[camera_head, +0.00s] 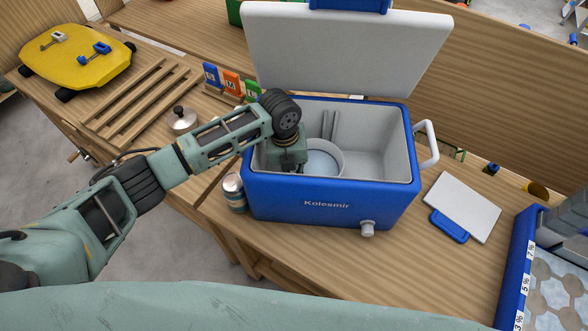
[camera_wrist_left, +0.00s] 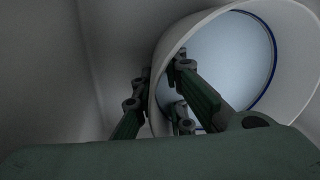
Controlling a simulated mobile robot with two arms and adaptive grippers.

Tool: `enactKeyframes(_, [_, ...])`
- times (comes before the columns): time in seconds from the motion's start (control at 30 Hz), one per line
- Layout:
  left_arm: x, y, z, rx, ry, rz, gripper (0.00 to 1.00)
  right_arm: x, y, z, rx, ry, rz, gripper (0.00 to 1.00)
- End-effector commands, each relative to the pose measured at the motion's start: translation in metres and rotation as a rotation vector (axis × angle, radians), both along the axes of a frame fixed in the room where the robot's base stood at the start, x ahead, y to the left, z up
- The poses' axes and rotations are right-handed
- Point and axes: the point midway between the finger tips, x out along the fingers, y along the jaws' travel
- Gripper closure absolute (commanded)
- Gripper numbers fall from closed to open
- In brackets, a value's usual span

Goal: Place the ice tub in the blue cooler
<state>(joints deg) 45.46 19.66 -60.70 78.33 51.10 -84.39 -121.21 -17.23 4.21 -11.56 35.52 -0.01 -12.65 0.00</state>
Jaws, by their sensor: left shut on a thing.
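The blue cooler (camera_head: 330,192) stands open on the wooden table, its grey lid (camera_head: 345,45) tilted up at the back. The ice tub (camera_head: 326,157), a round white tub with a pale blue inside, is inside the cooler, in its left part. It also shows in the left wrist view (camera_wrist_left: 225,65). My left gripper (camera_wrist_left: 165,105) reaches down into the cooler and is shut on the tub's wall, with fingers on both sides of it. Whether the tub touches the cooler's floor is hidden. My right gripper is not in view.
A can (camera_head: 234,192) stands against the cooler's left side. A white board with a blue handle (camera_head: 462,207) lies to the right. A metal lid (camera_head: 182,119) and wooden slats (camera_head: 140,100) lie at the left. A blue-edged tray (camera_head: 520,265) is at the lower right.

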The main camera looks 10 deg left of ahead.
Motion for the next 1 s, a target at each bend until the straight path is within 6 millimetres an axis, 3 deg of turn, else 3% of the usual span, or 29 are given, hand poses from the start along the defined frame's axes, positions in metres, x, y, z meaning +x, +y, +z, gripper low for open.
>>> enactKeyframes(0.23, [0.001, -0.001, 0.0, -0.003, -0.004, 0.0, 1.0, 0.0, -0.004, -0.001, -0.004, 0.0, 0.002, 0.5])
enactKeyframes(0.27, [0.001, 0.0, -0.001, -0.001, -0.002, 0.0, 0.88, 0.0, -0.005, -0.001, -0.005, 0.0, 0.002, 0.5])
enactKeyframes(0.47, [0.001, 0.0, 0.0, -0.001, -0.001, 0.001, 0.7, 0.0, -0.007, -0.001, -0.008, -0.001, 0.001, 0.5])
enactKeyframes(0.83, [0.001, 0.0, 0.003, -0.002, -0.002, 0.0, 0.7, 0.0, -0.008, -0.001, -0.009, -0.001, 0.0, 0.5])
enactKeyframes(1.0, [0.002, 0.003, 0.025, -0.003, -0.008, 0.0, 0.7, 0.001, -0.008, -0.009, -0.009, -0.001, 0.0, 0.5])
